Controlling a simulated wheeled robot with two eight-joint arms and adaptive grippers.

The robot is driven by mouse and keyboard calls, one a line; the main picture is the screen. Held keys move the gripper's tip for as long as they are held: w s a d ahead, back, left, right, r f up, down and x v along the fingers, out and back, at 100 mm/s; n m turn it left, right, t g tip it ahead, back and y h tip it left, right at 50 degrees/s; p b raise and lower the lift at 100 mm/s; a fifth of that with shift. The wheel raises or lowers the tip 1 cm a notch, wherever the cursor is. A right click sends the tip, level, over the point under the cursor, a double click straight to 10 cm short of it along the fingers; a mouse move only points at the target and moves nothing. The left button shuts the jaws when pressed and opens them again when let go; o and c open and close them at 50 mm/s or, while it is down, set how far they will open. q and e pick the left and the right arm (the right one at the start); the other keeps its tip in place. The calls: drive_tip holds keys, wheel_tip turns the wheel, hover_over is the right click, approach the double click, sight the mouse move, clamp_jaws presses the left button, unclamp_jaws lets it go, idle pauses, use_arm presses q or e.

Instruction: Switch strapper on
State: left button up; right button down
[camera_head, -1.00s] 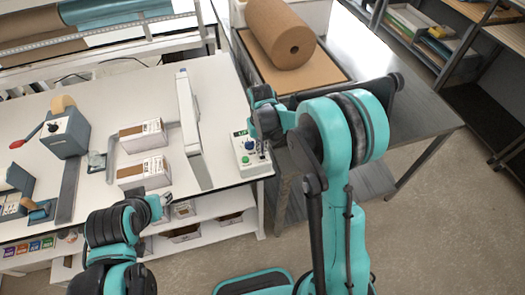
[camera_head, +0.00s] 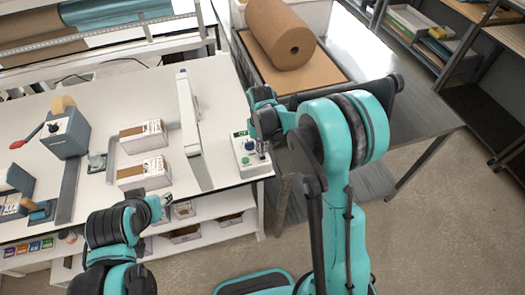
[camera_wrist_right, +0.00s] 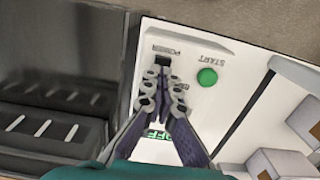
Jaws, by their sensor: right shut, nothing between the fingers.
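The strapper's white arch (camera_head: 188,110) stands on the white table. In the right wrist view, the panel (camera_wrist_right: 215,50) has a green START button (camera_wrist_right: 207,76), a small black power switch (camera_wrist_right: 162,60) and a green display (camera_wrist_right: 157,134) reading OFF, partly hidden by my fingers. My right gripper (camera_wrist_right: 160,76) is shut and empty, its fingertips at the black switch; whether they touch cannot be told. It also shows over the box in the head view (camera_head: 262,150). My left gripper (camera_head: 162,207) is by the table's front edge, its jaws unclear.
Two cartons (camera_head: 144,173) lie left of the arch. A tape dispenser (camera_head: 66,132) with a red handle stands farther left. A brown paper roll (camera_head: 280,35) rests on the grey bench behind my right arm. Shelves stand at the right; the floor between is clear.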

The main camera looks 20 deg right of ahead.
use_arm(q)
drive_tip(key=shift+f, duration=0.15)
use_arm(e)
drive_tip(key=shift+a+f, duration=0.1)
drive_tip(key=shift+f, duration=0.2)
drive_tip(key=shift+s+f, duration=0.1)
drive_tip(key=shift+s, duration=0.45)
drive_tip(key=r+p, duration=0.2)
drive_tip(key=r, duration=0.1)
drive_tip(key=w+r+p, duration=0.1)
drive_tip(key=r, duration=0.1)
drive_tip(key=shift+r, duration=0.2)
wheel_tip(320, 180, up, 10)
drive_tip(key=f, duration=0.1)
use_arm(q)
wheel_tip(320, 180, down, 15)
drive_tip(key=b, duration=1.8)
drive_tip(key=shift+w+f, duration=0.2)
drive_tip(key=shift+w, duration=0.1)
use_arm(e)
drive_tip(key=s+d+f+t, duration=0.3)
drive_tip(key=s+f+t, duration=0.4)
drive_tip(key=s+f, duration=0.7)
drive_tip(key=s, duration=0.4)
drive_tip(key=shift+f, duration=0.25)
drive_tip(key=shift+d, duration=0.1)
